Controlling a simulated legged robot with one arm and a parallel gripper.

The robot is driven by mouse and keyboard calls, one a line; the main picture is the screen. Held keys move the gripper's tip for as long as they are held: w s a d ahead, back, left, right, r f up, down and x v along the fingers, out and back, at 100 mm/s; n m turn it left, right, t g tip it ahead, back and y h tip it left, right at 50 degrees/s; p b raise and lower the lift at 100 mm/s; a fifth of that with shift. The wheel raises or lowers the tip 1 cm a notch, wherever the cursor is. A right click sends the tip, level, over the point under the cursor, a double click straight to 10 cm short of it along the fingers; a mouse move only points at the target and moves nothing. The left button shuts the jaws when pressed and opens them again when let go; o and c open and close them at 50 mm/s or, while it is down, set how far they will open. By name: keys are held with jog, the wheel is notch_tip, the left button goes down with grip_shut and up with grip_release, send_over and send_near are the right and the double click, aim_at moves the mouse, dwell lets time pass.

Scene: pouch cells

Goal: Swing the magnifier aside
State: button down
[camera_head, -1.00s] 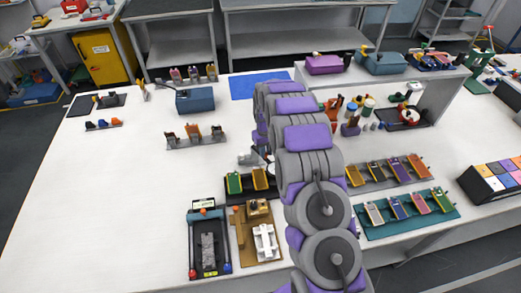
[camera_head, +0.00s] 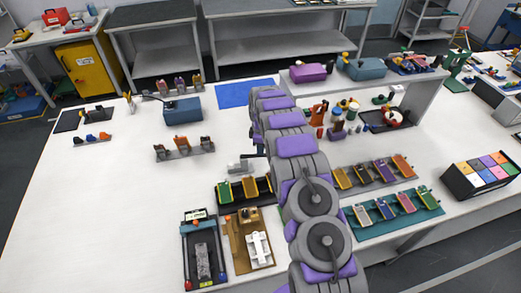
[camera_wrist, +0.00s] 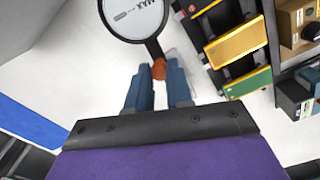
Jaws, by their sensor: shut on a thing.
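The magnifier (camera_wrist: 160,48) shows at the top of the wrist view. It has a round clear lens in a black rim, a dark stem and an orange knob (camera_wrist: 159,69). Some small dark print shows through the lens. My gripper (camera_wrist: 158,80) has its two blue fingers on either side of the orange knob and is shut on it. The lens lies beyond the fingertips, partly cut off by the frame's top edge. In the head view my arm hides the gripper and most or all of the magnifier.
A black holder with a green and a yellow cell (camera_wrist: 240,45) stands close right of the magnifier in the wrist view. A brown board (camera_head: 238,262) and a dark tray (camera_head: 187,250) lie near the front edge.

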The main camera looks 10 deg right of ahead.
jog(key=shift+w+n, duration=0.7)
jog(key=shift+n, duration=0.5)
jog(key=shift+r, duration=0.1)
jog(key=c, duration=1)
grip_release()
jog(key=shift+w, duration=0.1)
jog(key=shift+r+p, duration=0.7)
jog(key=shift+r, duration=7.9)
